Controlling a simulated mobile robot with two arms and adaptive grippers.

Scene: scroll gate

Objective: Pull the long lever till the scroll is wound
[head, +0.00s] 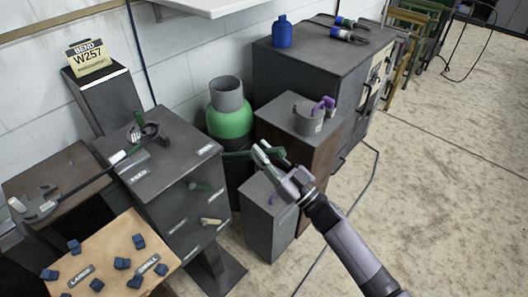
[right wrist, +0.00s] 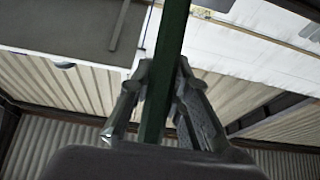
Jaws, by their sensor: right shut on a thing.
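My right gripper (head: 264,154) is shut on a dark green bar (head: 236,155), in front of the green cylinder. In the right wrist view the green bar (right wrist: 168,62) runs upward from between the fingers. Whether it is the long lever, and where its far end joins, I cannot tell. A curled dark metal piece (head: 150,131) sits on top of the dark cabinet (head: 176,157), with a long thin dark rod (head: 88,184) running from it down to the left. My left gripper is not in view.
A green cylinder (head: 230,122) stands by the wall. A wooden board (head: 112,248) with several blue blocks is at lower left. A "BEND W257" sign (head: 90,58) stands behind. The floor (head: 430,190) at right is mostly clear.

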